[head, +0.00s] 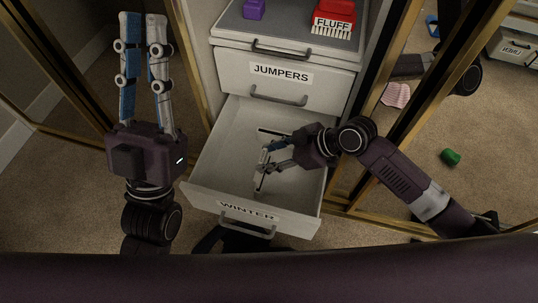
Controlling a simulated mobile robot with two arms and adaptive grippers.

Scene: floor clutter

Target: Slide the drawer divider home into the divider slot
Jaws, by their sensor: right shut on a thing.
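The drawer labelled WINTER (205,177) is pulled open in the head view. My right gripper (266,158) reaches into it from the right and is shut on the drawer divider (262,177), a thin pale piece seen nearly edge-on, in the middle of the drawer. The fingers hide part of it. Dark slot-like marks show on the drawer floor beyond the gripper and beside the divider's near end. I cannot tell whether the divider is seated in the divider slot. My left gripper (144,22) is open and empty, pointing up the picture, left of the drawers.
A closed drawer labelled JUMPERS (315,82) is above the open one. A red FLUFF brush (334,14) and a purple block (254,9) lie on top. Gold-framed mirror panels flank the unit. A green item (451,157) and a pink striped cloth (396,95) appear at right.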

